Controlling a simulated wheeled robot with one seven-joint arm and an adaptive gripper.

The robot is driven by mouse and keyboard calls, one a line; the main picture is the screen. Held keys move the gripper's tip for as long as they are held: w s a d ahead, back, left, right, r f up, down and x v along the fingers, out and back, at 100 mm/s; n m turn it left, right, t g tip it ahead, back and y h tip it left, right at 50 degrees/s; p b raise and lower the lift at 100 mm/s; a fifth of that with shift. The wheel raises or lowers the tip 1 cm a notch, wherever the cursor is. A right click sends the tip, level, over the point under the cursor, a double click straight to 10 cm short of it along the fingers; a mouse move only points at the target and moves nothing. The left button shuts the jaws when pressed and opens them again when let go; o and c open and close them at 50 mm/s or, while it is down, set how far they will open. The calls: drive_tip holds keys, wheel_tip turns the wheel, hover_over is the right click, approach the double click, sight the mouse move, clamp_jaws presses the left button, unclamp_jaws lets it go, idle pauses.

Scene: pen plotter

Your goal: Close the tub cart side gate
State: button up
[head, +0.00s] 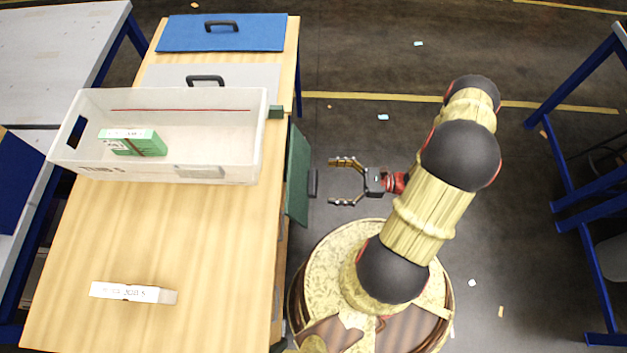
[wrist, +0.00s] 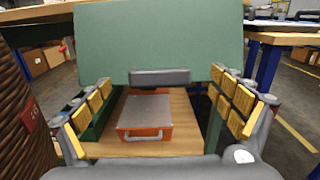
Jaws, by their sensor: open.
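The tub cart's side gate (head: 298,175) is a green panel on the right side of the wooden-topped cart, with a dark handle (head: 313,183). In the wrist view the gate (wrist: 160,38) fills the upper middle, with its grey handle (wrist: 160,77) at the lower edge. The gate stands out from the cart, and an open compartment shows below it. My gripper (head: 333,181) is open and empty, just right of the handle and apart from it, its fingers pointing at the gate. In the wrist view the handle lies between the two fingers.
A translucent tub (head: 225,165) holding a green box (head: 140,143) stands on the cart top, with a white box (head: 130,293) nearer. An orange case (wrist: 145,115) sits on the compartment's wooden floor. A blue panel (head: 220,32) lies at the far end.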

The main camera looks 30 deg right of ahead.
sight(316, 181)
drive_tip(key=shift+b+x, duration=0.6)
drive_tip(key=shift+x, duration=2.4)
drive_tip(key=shift+c, duration=0.9)
drive_tip(key=c, duration=1.5)
